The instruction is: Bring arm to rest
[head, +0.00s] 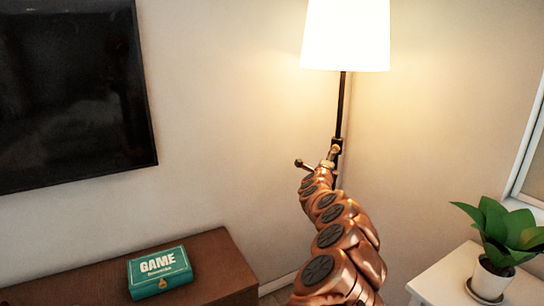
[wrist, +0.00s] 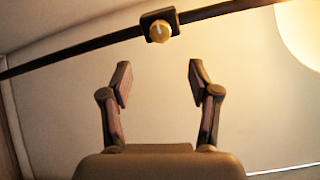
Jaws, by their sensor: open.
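My gripper (wrist: 160,82) is open and empty in the wrist view, its two fingers spread apart. Beyond the fingertips is a dark lamp pole (wrist: 95,42) with a round yellowish knob (wrist: 160,31) on a dark block. The knob lies between the finger lines but past the tips, with a visible gap. In the head view my arm stretches up from the bottom to my gripper (head: 318,158), which is close to the pole of the floor lamp (head: 341,105). The lamp's lit white shade (head: 345,36) is above. My arm hides the lower pole.
A dark television (head: 70,90) hangs on the left wall. A green game box (head: 160,272) sits on a brown wooden cabinet (head: 222,262) at lower left. A potted plant (head: 492,280) stands on a white table (head: 440,272) at lower right. A window edge is at far right.

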